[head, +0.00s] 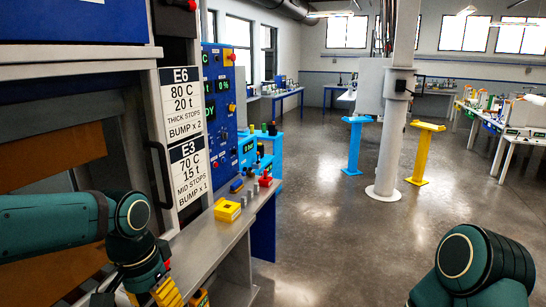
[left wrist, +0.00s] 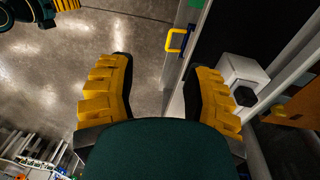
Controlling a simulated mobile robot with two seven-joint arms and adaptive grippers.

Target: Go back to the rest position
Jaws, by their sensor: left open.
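My left arm comes in from the left in the head view. Its gripper (head: 168,293) is at the bottom edge, partly cut off, beside the grey bench. In the left wrist view the left gripper (left wrist: 162,85) has its two yellow ribbed fingers wide apart, with nothing between them. Only a dark green link of my right arm (head: 480,265) shows at the lower right of the head view. Part of my right arm, with a yellow ribbed piece (left wrist: 66,5) that looks like its gripper, is cut off at the top left of the left wrist view.
The grey bench (head: 222,242) carries a yellow box (head: 227,210) and blue equipment. A cabinet with a black handle (head: 160,175) and sign plates (head: 188,172) stands close by my left arm. A white column (head: 390,130), blue stand (head: 354,145) and yellow stand (head: 423,150) stand beyond open floor.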

